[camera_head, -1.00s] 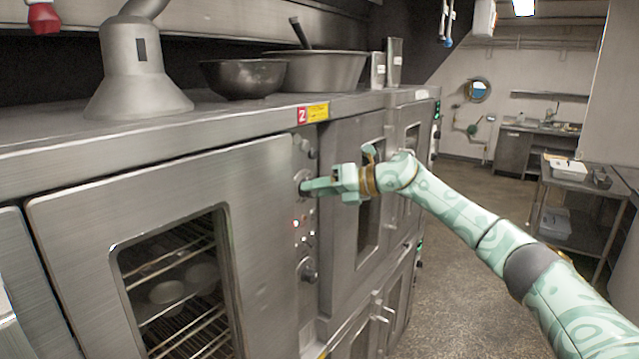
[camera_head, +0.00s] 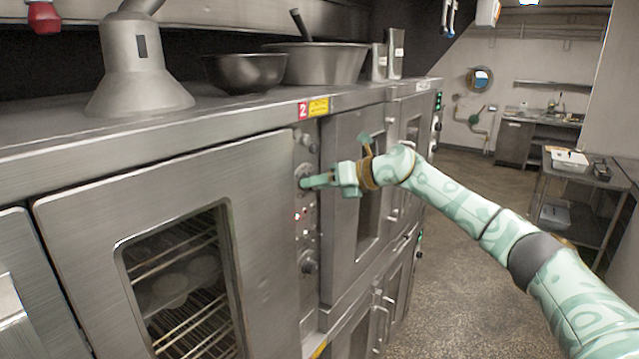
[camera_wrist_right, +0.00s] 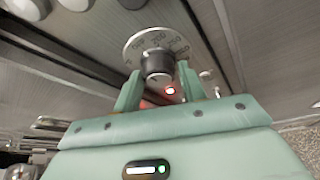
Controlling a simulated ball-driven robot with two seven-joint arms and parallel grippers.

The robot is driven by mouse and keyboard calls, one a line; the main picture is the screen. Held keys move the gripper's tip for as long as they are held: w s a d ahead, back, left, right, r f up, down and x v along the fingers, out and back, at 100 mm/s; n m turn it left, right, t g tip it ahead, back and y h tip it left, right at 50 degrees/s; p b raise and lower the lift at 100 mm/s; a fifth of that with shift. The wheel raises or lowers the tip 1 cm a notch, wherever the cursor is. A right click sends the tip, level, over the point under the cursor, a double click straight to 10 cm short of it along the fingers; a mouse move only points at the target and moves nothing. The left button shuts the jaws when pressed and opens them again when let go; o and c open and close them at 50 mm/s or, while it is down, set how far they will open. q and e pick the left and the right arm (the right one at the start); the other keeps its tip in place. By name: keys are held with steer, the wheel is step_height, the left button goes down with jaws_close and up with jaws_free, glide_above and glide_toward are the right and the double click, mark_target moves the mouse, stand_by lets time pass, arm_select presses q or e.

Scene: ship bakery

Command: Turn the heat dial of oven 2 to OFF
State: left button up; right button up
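Oven 2 (camera_head: 75,215) is the steel oven in front, marked by a red "2" label (camera_head: 303,110). Its narrow control strip is right of the door. My right gripper (camera_head: 305,182) is at the upper part of this strip. In the right wrist view, the heat dial (camera_wrist_right: 157,64), a dark knob with a silver rim on a numbered round plate (camera_wrist_right: 135,42), sits between the two green fingers (camera_wrist_right: 160,72). The fingers lie close against both sides of the knob. The OFF mark cannot be read. My left gripper is out of view.
A red light (camera_wrist_right: 170,90) glows beside the dial. Another knob (camera_head: 309,264) sits lower on the strip. Bowls (camera_head: 245,75) and a grey hood-shaped piece (camera_head: 135,70) stand on the oven top.

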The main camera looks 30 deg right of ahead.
steer(key=shift+o, duration=0.9)
steer(key=b+v, duration=0.4)
steer(key=v, duration=1.2)
steer(key=shift+r, duration=0.1)
